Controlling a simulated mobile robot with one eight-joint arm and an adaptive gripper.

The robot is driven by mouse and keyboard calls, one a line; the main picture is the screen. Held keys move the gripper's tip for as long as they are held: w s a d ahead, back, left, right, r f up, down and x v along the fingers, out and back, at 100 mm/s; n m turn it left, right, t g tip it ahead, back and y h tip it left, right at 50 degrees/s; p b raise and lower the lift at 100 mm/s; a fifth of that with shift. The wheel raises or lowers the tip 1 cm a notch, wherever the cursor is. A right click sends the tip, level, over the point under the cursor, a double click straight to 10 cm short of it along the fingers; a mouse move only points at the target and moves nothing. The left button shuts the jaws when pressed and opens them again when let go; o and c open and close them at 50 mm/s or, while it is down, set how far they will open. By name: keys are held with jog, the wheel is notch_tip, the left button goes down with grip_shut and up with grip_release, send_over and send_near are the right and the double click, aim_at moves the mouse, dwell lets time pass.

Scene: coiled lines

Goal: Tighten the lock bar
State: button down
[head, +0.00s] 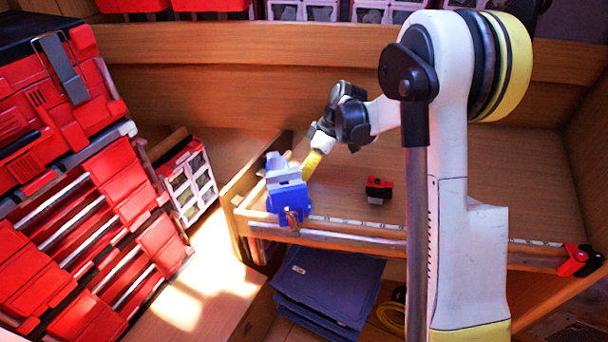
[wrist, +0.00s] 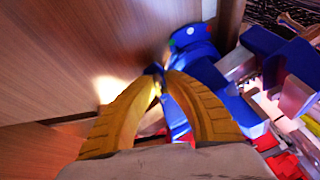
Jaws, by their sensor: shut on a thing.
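A blue bench vise (head: 287,200) with pale jaws is fixed at the left end of the wooden bench's front edge. My gripper (head: 304,176) reaches down to the vise's right side from behind. In the wrist view, the yellow fingers of my gripper (wrist: 163,80) close together beside the blue vise body (wrist: 215,85). They are shut on a small, dark, thin part at the vise, which looks like the lock bar (wrist: 154,70). Most of the bar is hidden by the fingers, so its angle cannot be told.
A red and black clamp-like piece (head: 378,188) lies on the bench, right of the vise. A metal rail with a ruler strip (head: 350,232) runs along the front edge to a red end piece (head: 577,260). Red toolboxes (head: 75,200) stand at left.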

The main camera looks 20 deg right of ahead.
jog(key=shift+s+a+m+t+h+b, duration=0.15)
jog(key=shift+m+t+b, duration=0.25)
jog(key=shift+m, duration=0.7)
jog(key=shift+s+a+m+t+h+b, duration=0.15)
jog(key=shift+m+t+b, duration=0.25)
jog(key=shift+m, duration=0.7)
jog(key=shift+w+d, duration=0.1)
jog(key=c, duration=1.4)
grip_release()
jog(key=shift+v, duration=4.05)
